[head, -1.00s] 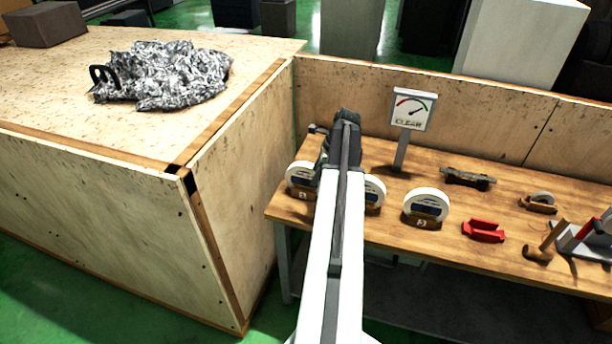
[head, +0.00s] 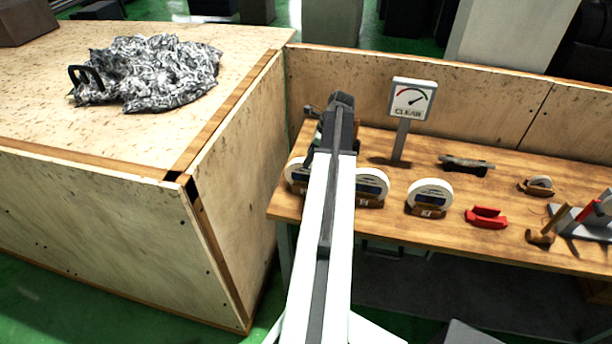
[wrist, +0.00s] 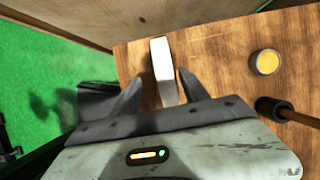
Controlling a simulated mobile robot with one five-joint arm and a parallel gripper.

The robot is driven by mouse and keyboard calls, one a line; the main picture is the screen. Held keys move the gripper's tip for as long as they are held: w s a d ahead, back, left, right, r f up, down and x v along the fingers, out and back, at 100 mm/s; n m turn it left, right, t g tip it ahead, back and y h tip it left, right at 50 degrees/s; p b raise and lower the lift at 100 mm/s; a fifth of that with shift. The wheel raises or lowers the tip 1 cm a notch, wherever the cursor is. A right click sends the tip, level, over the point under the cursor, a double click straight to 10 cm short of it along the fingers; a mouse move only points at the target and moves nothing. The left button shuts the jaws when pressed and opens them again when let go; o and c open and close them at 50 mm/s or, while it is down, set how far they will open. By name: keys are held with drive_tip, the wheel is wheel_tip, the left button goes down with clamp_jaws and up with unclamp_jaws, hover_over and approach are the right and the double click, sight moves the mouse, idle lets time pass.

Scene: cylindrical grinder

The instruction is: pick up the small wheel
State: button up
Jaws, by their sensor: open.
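Several white, round-topped wheels stand in brown holders along the bench's front edge in the head view: a left one (head: 297,172), partly behind my arm, a middle one (head: 371,185) and a right one (head: 430,194). I cannot tell for sure which is the small wheel. In the wrist view a white wheel (wrist: 161,58) shows edge-on from above, between and just beyond the fingers of my open gripper (wrist: 160,80). No grip on it shows. My arm mostly hides the gripper in the head view.
A gauge sign reading CLEAR (head: 411,100) stands behind the wheels. A yellow-topped cup (wrist: 265,62) and dark-ended handle (wrist: 272,107) lie right in the wrist view. A wooden-panelled box (head: 235,190) borders the bench's left.

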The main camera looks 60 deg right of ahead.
drive_tip(key=b+x, duration=0.4)
drive_tip(key=x, duration=0.1)
drive_tip(key=d+b+x, duration=0.1)
drive_tip(key=b+x, duration=0.1)
drive_tip(key=shift+w+a+f, duration=0.1)
drive_tip(key=shift+a+f, duration=0.05)
drive_tip(key=shift+f, duration=0.25)
drive_tip(key=shift+r, duration=0.2)
clamp_jaws()
idle(0.8)
